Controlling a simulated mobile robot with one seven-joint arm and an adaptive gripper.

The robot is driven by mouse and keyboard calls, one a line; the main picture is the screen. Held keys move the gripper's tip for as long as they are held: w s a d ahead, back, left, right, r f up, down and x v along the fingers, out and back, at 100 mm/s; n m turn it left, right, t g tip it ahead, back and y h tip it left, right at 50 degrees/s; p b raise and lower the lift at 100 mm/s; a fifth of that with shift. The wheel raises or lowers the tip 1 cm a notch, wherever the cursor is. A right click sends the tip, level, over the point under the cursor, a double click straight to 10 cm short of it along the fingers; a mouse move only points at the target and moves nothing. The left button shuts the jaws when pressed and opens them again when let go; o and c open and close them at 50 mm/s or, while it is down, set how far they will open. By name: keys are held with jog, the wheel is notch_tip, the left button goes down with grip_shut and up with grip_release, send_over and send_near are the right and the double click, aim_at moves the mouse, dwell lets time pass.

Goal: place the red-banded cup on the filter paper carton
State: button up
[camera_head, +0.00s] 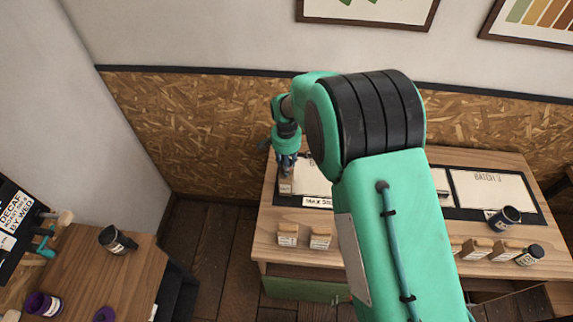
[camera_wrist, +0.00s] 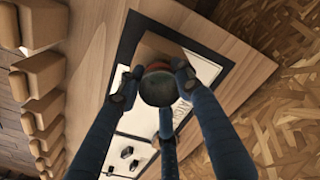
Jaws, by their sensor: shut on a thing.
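My gripper (camera_head: 287,160) is low over the left end of the table board, its fingers shut on a dark round thing (camera_wrist: 158,88) that shows between the fingers in the wrist view. I cannot tell which thing is the filter paper carton.
Small wooden-topped containers (camera_head: 288,234) line the table's front edge. A dark blue cup (camera_head: 503,217) and a black jar (camera_head: 530,254) are at the right. A black cup (camera_head: 117,240) and a purple cup (camera_head: 43,303) are on the left table. My arm hides the table's middle.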

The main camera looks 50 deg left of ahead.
jog(key=shift+f, duration=0.15)
jog(key=o, duration=0.9)
jog(key=shift+o, duration=0.2)
notch_tip(320, 180, up, 12)
jog(key=shift+b, duration=0.45)
jog(key=shift+d+r, duration=0.1)
jog(key=shift+r, duration=0.1)
dwell(0.5)
